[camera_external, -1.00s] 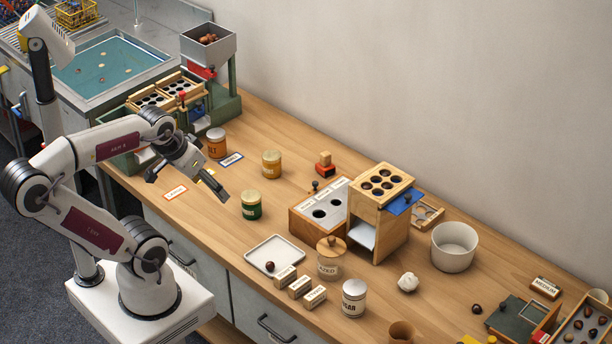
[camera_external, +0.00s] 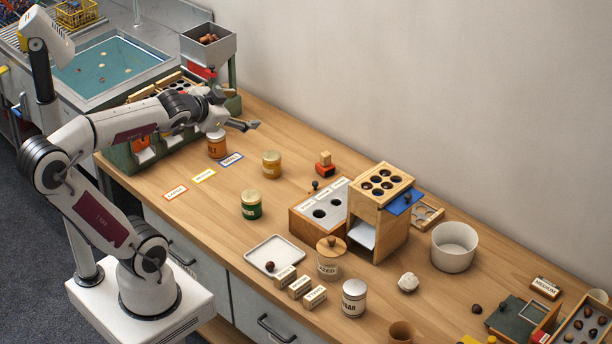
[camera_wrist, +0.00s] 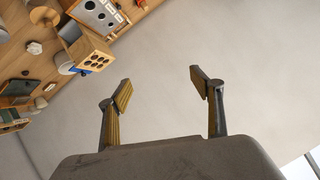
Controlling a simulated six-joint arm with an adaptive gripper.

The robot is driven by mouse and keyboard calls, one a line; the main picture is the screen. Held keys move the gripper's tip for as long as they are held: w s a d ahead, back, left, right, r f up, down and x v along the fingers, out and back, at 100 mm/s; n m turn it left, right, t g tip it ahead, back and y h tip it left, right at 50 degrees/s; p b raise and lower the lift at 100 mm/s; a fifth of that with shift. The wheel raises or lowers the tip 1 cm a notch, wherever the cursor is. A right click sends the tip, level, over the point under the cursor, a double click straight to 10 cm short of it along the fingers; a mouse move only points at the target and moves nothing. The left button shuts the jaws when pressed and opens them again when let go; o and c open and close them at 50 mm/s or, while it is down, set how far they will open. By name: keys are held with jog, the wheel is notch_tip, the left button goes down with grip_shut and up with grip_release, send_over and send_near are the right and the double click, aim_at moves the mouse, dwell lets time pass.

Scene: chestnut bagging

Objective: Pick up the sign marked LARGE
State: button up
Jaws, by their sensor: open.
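I cannot read the word LARGE with certainty on anything. Three cards lie flat on the table at the left: a red-edged card (camera_external: 175,193), a yellow-edged card (camera_external: 204,176) and a blue-edged card (camera_external: 231,160). Three small lettered wooden blocks (camera_external: 300,287) stand near the front edge, their words too small to read. A wooden sign at the right (camera_external: 545,288) seems to read MEDIUM. My gripper (camera_external: 246,124) is raised above the back left of the table, open and empty. In the wrist view its fingers (camera_wrist: 160,95) are apart with only wall between them.
An orange-labelled jar (camera_external: 216,145) stands below my gripper. A yellow jar (camera_external: 271,164) and a green jar (camera_external: 251,206) are nearby. A white tray (camera_external: 252,254) holds one chestnut. A wooden sorting box (camera_external: 377,225) and a white bowl (camera_external: 454,247) stand further right.

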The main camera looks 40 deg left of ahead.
jog(key=w+d+r+m+t+h, duration=0.1)
jog(key=w+d+m+h, duration=0.1)
jog(key=w+d+m, duration=0.3)
jog(key=w+r+m+t+h, duration=0.2)
jog(key=w+m, duration=0.1)
jog(key=w, duration=0.4)
jog(key=w+d+f+m+g+h, duration=0.2)
jog(key=w+d+f+m+h, duration=0.1)
jog(key=w+f, duration=0.15)
jog(key=m+g+h, duration=0.4)
jog(key=g+h, duration=0.4)
jog(key=g, duration=0.5)
send_near(285, 271)
jog(key=x, duration=0.2)
jog(key=shift+s+d+f, duration=0.1)
jog(key=shift+d, duration=0.3)
jog(key=shift+x, duration=1.3)
